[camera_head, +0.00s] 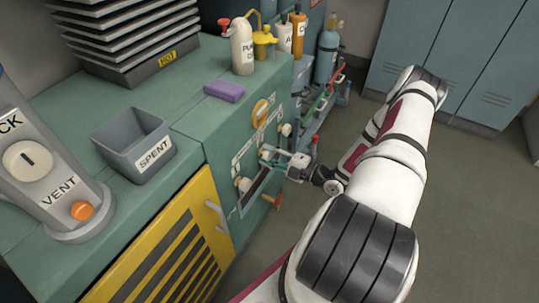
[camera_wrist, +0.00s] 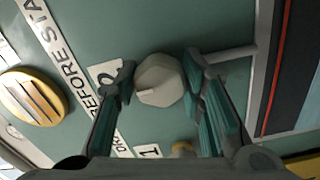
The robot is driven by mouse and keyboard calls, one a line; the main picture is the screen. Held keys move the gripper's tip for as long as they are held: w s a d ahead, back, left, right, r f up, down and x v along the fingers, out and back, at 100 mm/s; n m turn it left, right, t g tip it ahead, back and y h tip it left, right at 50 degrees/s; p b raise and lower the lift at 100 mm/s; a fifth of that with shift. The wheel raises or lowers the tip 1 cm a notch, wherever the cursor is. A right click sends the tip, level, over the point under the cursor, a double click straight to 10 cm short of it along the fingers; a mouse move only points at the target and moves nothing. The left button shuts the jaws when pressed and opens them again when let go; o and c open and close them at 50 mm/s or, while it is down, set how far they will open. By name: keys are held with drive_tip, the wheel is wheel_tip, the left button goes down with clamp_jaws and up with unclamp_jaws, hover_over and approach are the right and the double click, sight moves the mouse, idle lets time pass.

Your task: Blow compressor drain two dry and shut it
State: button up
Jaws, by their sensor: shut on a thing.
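My gripper (camera_head: 271,155) is at the front panel of the green compressor cabinet (camera_head: 220,143). In the wrist view, my gripper (camera_wrist: 160,82) has its two teal fingers on either side of a pale faceted drain knob (camera_wrist: 159,80), shut on it. A label reading 2 (camera_wrist: 106,74) is beside this knob. Another knob (camera_wrist: 183,147), by a label reading 1 (camera_wrist: 148,151), shows partly between the fingers lower down. In the head view, one pale knob (camera_head: 286,129) is beyond my gripper and another (camera_head: 243,185) is nearer. Whether any drain is open or wet cannot be told.
A yellow round dial (camera_head: 260,112) is on the panel; red handles (camera_head: 314,141) stick out nearby. On top are a SPENT bin (camera_head: 134,144), a purple block (camera_head: 224,91) and several bottles. Grey floor (camera_head: 465,190) is free to the right, before blue lockers (camera_head: 465,60).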

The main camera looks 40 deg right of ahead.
drive_tip(key=shift+m, duration=0.3)
idle(0.4)
drive_tip(key=o, duration=1.2)
drive_tip(key=shift+c, duration=0.2)
drive_tip(key=v, duration=1.2)
